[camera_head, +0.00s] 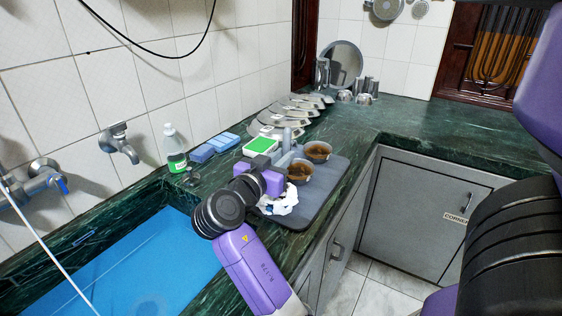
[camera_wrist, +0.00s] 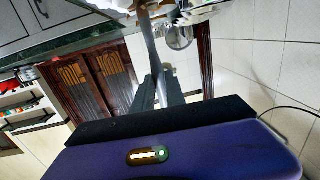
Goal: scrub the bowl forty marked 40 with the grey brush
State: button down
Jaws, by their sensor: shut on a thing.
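Two small bowls with brown insides stand on a dark grey mat (camera_head: 327,190) on the counter. The farther bowl (camera_head: 318,151) is to the right of my gripper, and the nearer bowl (camera_head: 300,172) is just beside and below it. I cannot read a 40 on either bowl. My gripper (camera_head: 285,160) is shut on the grey brush (camera_head: 287,138), whose grey shaft stands up above the jaws. The wrist view shows my gripper's dark fingers (camera_wrist: 159,82) and the brush shaft (camera_wrist: 148,40) running up between them. The brush's bristles cannot be made out.
A white crumpled cloth (camera_head: 279,201) lies on the mat near the gripper. Plates (camera_head: 271,130) lean behind. The blue sink (camera_head: 150,270) opens at front left.

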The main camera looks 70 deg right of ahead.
jog(key=shift+w+d+b, duration=0.45)
jog(key=shift+w+d, duration=0.2)
jog(key=shift+w, duration=0.1)
jog(key=shift+a, duration=0.1)
jog(key=shift+w+a, duration=0.15)
jog(key=shift+a, duration=0.45)
jog(key=shift+w+a, duration=0.15)
jog(key=shift+a, duration=0.4)
notch_tip(320, 180, up, 9)
jog(key=p, duration=0.5)
jog(key=shift+r, duration=0.15)
dwell(1.0)
